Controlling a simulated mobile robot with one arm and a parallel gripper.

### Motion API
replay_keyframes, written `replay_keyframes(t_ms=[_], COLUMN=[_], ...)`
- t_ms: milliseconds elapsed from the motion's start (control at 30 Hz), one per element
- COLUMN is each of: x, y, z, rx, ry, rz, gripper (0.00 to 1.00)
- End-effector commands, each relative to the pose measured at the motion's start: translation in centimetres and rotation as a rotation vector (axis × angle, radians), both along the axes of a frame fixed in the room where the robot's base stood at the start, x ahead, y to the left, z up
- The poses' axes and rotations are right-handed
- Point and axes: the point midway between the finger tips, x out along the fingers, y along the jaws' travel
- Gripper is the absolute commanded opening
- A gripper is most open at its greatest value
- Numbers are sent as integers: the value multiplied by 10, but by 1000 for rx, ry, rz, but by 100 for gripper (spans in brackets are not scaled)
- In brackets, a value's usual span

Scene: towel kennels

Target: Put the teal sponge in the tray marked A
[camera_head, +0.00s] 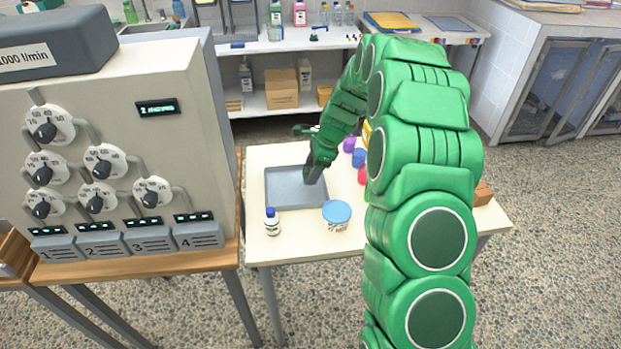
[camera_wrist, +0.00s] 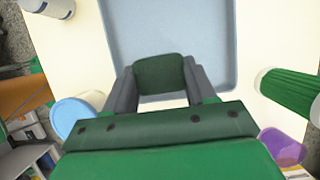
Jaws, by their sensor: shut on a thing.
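My gripper (camera_wrist: 163,80) is shut on a dark green-teal block, which I take to be the teal sponge (camera_wrist: 160,72). In the wrist view the sponge sits between the two grey fingers, with the grey-blue tray (camera_wrist: 165,25) beyond it. In the head view the tray (camera_head: 290,187) lies on the cream table, and my gripper (camera_head: 312,178) is over its right part. The sponge cannot be made out in the head view. No letter A is readable on the tray. I cannot tell how high the sponge is above it.
A dial panel (camera_head: 110,150) rises left of the table.

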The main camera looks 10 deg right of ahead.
Motion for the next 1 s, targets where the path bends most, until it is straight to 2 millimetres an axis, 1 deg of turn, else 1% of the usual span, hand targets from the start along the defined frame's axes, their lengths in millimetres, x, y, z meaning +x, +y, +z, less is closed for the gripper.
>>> replay_keyframes(t_ms=[33, 133, 367, 467, 600, 700, 1000], x=[4, 10, 14, 18, 17, 18, 18], y=[0, 0, 0, 1, 1, 1, 1], z=[-5, -9, -14, -20, -40, -49, -50], rx=[0, 0, -1, -1, 0, -1, -1], ry=[0, -3, -4, -3, 1, -2, -3], rz=[0, 0, -1, 0, 1, 0, 0], gripper=[23, 23, 23, 23, 23, 23, 23])
